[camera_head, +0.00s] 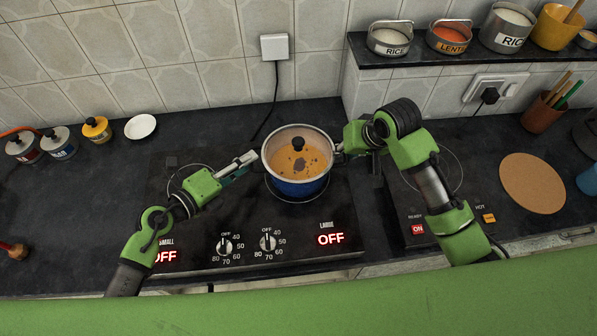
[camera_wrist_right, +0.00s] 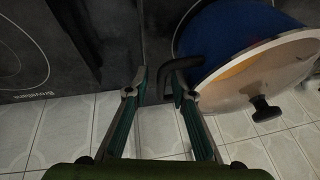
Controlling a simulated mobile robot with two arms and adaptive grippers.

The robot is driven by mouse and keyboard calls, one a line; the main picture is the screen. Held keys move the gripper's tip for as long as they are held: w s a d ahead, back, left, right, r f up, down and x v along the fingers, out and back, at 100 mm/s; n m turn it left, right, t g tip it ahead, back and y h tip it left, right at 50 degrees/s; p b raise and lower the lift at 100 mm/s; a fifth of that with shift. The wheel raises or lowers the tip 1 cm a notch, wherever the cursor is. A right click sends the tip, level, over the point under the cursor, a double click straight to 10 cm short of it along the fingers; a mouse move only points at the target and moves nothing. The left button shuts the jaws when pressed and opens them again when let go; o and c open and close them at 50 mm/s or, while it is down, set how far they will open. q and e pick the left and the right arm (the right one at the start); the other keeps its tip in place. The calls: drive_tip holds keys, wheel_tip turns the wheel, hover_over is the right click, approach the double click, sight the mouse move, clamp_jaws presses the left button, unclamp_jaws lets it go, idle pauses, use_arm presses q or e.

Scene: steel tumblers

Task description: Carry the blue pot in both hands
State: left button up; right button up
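The blue pot (camera_head: 297,188) stands upright on the large burner, with a clear lid and black knob (camera_head: 298,144) on it. Orange contents with dark bits show through the lid. My left gripper (camera_head: 255,160) is at the pot's left side; whether its fingers hold the handle there is unclear. My right gripper (camera_head: 341,151) is at the pot's right side, its fingers mostly hidden in the head view. In the right wrist view, its fingers (camera_wrist_right: 160,80) are apart, and the pot's black handle (camera_wrist_right: 188,62) is close to the right fingertip.
The stove (camera_head: 200,248) has dials and red OFF displays in front. A second hob (camera_head: 440,205) and a round cork mat (camera_head: 532,183) lie to the right. A shelf (camera_head: 440,60) with labelled pots is behind. A white dish (camera_head: 140,126) and small jars are at the left.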

drive_tip(key=shift+a, duration=0.1)
drive_tip(key=shift+s+r, duration=0.1)
drive_tip(key=shift+r, duration=0.15)
use_arm(q)
drive_tip(key=v, duration=0.6)
drive_tip(key=shift+f, duration=0.1)
use_arm(e)
drive_tip(key=v, duration=1.1)
drive_tip(key=shift+r, duration=0.3)
drive_tip(key=shift+s+f, duration=0.1)
drive_tip(key=shift+s, duration=0.05)
